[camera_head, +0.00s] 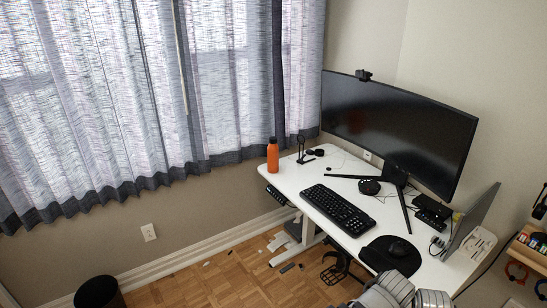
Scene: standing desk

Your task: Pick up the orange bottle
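The orange bottle (273,158) stands upright at the far left corner of the white desk (290,180), close to the curtain. It has a dark cap, and nothing touches it. Grey rounded parts at the bottom edge of the head view, in front of the desk, look like links of my arm. I cannot make out the fingers of either gripper.
A small black stand (301,152) is just right of the bottle. A black bin (99,292) stands on the floor.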

